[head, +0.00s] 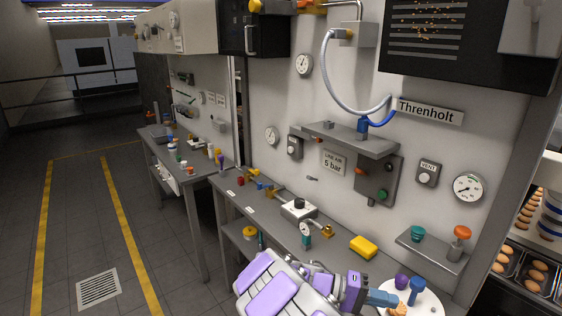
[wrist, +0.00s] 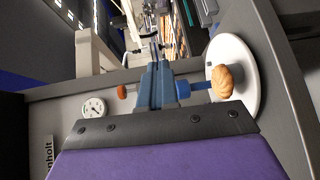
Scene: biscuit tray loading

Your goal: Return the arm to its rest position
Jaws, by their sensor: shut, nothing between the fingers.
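My gripper (head: 384,299) is low in the head view, its blue fingers pointing right towards the white round plate (head: 430,309). In the wrist view, the fingers (wrist: 155,85) are together with nothing between them. A golden-brown ridged biscuit (wrist: 223,82) lies on the plate (wrist: 249,66), apart from the fingers. The biscuit (head: 398,310) also shows in the head view by the bottom edge. My purple-and-white arm runs in from the lower middle of the head view and hides part of the bench.
A blue-knobbed piece (head: 416,286) stands at the plate, with a purple knob (head: 401,281) beside it. A yellow block (head: 363,247) and brass fittings (head: 327,231) lie on the bench. A wall shelf (head: 430,252) holds green and orange knobs. The floor at left is open.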

